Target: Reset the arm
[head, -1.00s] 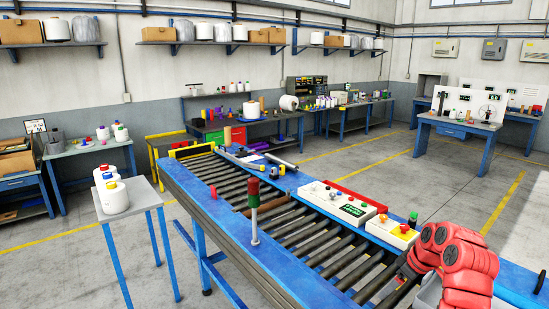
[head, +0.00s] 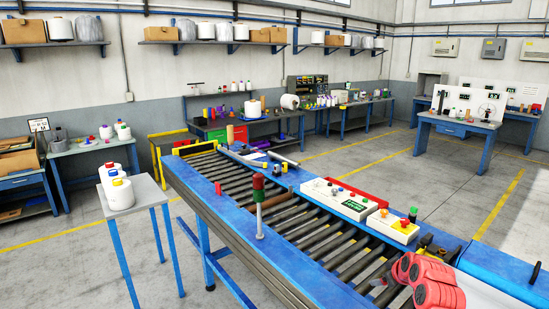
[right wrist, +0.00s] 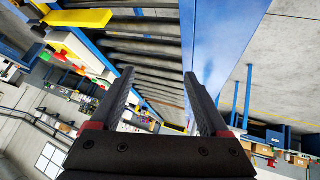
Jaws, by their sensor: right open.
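My right arm (head: 436,286), red, shows at the lower right of the head view, low over the near end of the roller conveyor (head: 340,255). In the right wrist view my right gripper (right wrist: 160,75) has its two dark fingers spread apart with nothing held between them. Conveyor rollers and a blue side rail lie beyond the fingers. My left gripper is not in view.
White control boxes (head: 343,200) stand on the conveyor's far rail. A red-and-green signal light (head: 258,190) rises from the near rail. The aisle floor beyond the conveyor is clear.

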